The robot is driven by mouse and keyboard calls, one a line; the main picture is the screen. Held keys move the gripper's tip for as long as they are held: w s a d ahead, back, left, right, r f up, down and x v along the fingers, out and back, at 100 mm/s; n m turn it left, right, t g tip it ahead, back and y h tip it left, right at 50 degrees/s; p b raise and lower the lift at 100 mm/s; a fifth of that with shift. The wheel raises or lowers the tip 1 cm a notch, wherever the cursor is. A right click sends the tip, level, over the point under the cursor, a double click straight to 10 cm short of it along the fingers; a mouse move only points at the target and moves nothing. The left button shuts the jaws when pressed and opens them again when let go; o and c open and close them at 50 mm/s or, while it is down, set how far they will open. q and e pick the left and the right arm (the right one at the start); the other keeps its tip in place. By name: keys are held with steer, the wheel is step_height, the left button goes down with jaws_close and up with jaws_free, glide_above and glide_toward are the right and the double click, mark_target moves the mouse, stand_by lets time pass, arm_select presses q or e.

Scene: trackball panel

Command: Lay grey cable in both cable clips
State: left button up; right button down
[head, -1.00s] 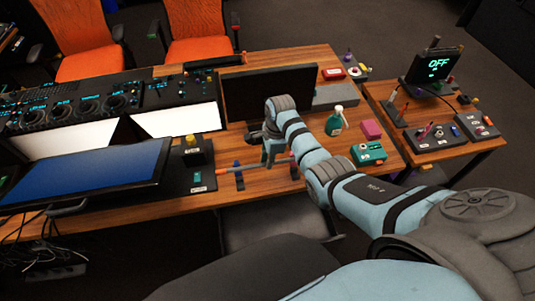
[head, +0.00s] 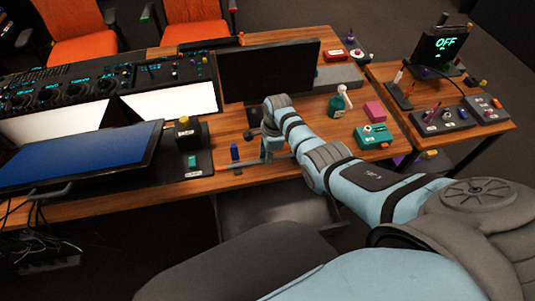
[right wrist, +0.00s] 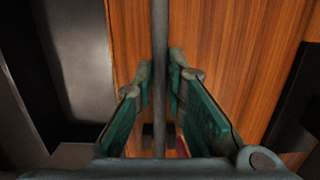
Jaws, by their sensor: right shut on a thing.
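The grey cable (head: 246,162) runs roughly left to right near the front edge of the desk. In the right wrist view the cable (right wrist: 159,70) passes straight between the two teal fingers. My right gripper (head: 270,157) is shut on it, low over the desk edge; it also shows in the right wrist view (right wrist: 160,75). One blue cable clip (head: 234,152) stands at the left, close to the cable; I cannot tell whether the cable sits in it. The other clip is not clearly visible, perhaps behind my right gripper or arm. My left gripper is not in view.
A box with a yellow-topped knob (head: 184,130) stands left of the clip. A monitor (head: 270,70) is behind my gripper.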

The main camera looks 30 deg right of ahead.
steer(key=shift+f, duration=0.55)
steer(key=c, duration=1.6)
jaws_free()
steer(key=shift+o, duration=0.2)
steer(key=shift+r, duration=0.1)
step_height(320, 180, up, 12)
steer(key=d, duration=0.1)
steer(key=shift+s+d, duration=0.2)
steer(key=shift+s, duration=0.05)
